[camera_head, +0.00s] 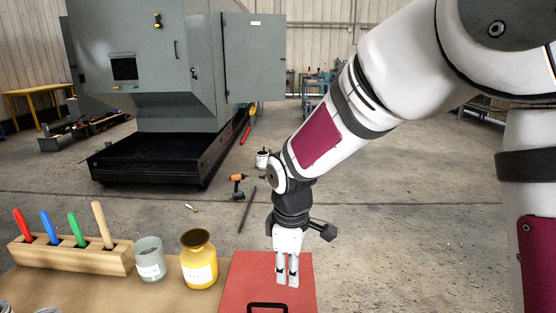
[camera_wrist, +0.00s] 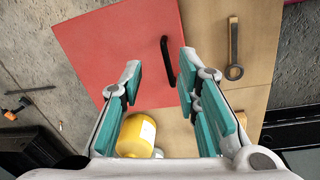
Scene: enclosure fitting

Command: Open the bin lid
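The red bin lid (camera_head: 245,275) lies flat and closed at the bottom of the head view, with a black bar handle (camera_head: 267,306) near its front. In the wrist view the red lid (camera_wrist: 120,45) fills the upper left, and its black handle (camera_wrist: 167,60) stands near its right edge. My gripper (camera_head: 287,281) points down over the lid. In the wrist view my gripper (camera_wrist: 161,72) is open and empty, its teal-padded fingers apart. The handle appears between the fingertips, closer to the right finger. I cannot tell the height above it.
Left of the lid stand a yellow jar (camera_head: 199,272), a glass jar (camera_head: 149,268) and a wooden rack (camera_head: 85,258) with several coloured handles. A wrench (camera_wrist: 234,50) lies on the wooden surface beside the lid. A large grey machine (camera_head: 170,65) stands behind.

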